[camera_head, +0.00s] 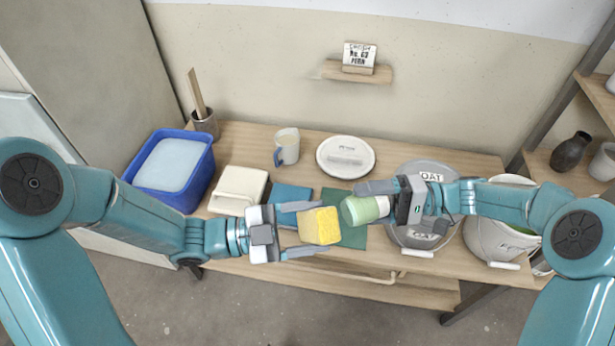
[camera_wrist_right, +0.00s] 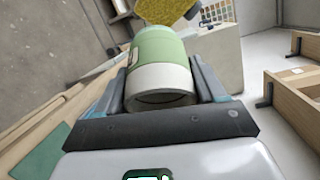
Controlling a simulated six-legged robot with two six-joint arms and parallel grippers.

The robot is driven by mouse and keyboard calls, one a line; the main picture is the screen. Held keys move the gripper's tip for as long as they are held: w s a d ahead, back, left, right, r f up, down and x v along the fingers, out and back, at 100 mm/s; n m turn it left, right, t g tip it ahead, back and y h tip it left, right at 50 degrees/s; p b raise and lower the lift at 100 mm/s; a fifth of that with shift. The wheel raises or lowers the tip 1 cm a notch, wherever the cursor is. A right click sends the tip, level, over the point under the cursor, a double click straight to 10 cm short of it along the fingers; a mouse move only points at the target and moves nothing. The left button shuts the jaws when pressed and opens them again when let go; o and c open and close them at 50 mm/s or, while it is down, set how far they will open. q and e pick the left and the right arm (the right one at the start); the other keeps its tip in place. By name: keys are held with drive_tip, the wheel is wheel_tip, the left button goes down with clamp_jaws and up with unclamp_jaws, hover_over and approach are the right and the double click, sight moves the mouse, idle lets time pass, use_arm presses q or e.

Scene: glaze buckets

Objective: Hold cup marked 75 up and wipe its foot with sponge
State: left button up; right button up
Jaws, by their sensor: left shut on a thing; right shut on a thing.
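My left gripper (camera_head: 310,230) is shut on a yellow sponge (camera_head: 320,226) above the front of the table. My right gripper (camera_head: 372,206) is shut on a green and off-white cup (camera_head: 361,210), held on its side with its far end facing the sponge. In the right wrist view the cup (camera_wrist_right: 161,62) sits between the fingers, its off-white end towards the palm. The sponge (camera_wrist_right: 168,10) shows just beyond its green end. Sponge and cup are very close; I cannot tell whether they touch. No number is readable on the cup.
On the table (camera_head: 235,138) are a blue tub (camera_head: 200,180), a cream block-like container (camera_head: 238,184), a mug (camera_head: 288,140) and a round white lid or plate (camera_head: 345,153). A small shelf (camera_head: 330,73) holds a sign.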

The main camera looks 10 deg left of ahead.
sight(300, 233)
use_arm(q)
drive_tip(key=f, duration=0.1)
drive_tip(key=a+f+t+h, duration=0.1)
drive_tip(key=shift+s+a+f+h, duration=0.2)
drive_tip(key=shift+a+f+h, duration=0.1)
drive_tip(key=shift+f, duration=0.1)
drive_tip(key=shift+w+a+f+t+h, duration=0.1)
drive_tip(key=shift+a+f+t+h, duration=0.15)
drive_tip(key=shift+a+t+h, duration=0.2)
drive_tip(key=shift+w+d+r, duration=0.1)
drive_tip(key=shift+w+d, duration=0.45)
drive_tip(key=shift+d, duration=0.25)
drive_tip(key=shift+w+d+f, duration=0.1)
drive_tip(key=shift+w+d, duration=0.5)
drive_tip(key=shift+d, duration=0.2)
drive_tip(key=shift+w+d+r, duration=0.1)
drive_tip(key=shift+w+d, duration=0.45)
drive_tip(key=shift+d, duration=0.25)
drive_tip(key=shift+w+d, duration=0.35)
drive_tip(key=shift+d, duration=0.15)
drive_tip(key=shift+r, duration=0.1)
